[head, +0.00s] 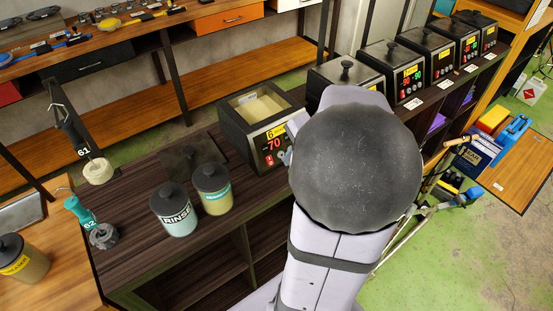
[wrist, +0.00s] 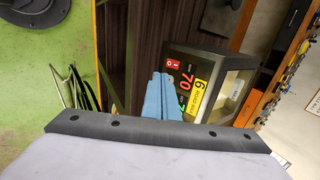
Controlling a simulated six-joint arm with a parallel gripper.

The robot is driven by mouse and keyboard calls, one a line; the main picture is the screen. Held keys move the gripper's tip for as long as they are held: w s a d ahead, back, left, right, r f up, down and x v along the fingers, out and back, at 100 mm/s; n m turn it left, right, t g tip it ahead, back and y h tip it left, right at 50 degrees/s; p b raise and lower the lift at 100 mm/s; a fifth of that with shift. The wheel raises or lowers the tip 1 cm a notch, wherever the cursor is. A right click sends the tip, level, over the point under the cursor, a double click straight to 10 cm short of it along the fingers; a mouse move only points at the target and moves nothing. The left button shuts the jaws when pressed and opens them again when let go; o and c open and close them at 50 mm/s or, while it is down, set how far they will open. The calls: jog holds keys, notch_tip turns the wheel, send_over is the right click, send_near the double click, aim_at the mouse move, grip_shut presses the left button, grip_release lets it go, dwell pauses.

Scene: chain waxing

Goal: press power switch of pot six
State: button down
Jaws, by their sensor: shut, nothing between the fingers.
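Pot six (head: 240,135) is a dark box with an open top and pale yellow contents. Its front has a yellow label with a 6 and a red 70 display. In the wrist view, pot six (wrist: 190,53) appears turned on its side, with the red power switch (wrist: 173,64) at the end of its panel. My gripper (wrist: 160,76) is shut and empty, its blue fingertips in front of the panel close beside the switch. I cannot tell whether they touch it. The fingers hide part of the green display. In the head view my arm mostly hides the gripper.
Several lidded pots (head: 405,70) stand in a row to the right of pot six. A RINSE jar (head: 174,210) and a yellowish jar (head: 212,190) stand to its left on the dark bench (head: 130,232). A dark flat plate (head: 203,150) lies behind the jars.

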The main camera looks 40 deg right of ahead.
aim_at(272, 164)
jog(key=x, duration=0.5)
jog(key=w+x, duration=0.1)
jog(key=x, duration=0.1)
jog(key=shift+w, duration=0.2)
jog(key=shift+w+f, duration=0.3)
jog(key=shift+w, duration=0.3)
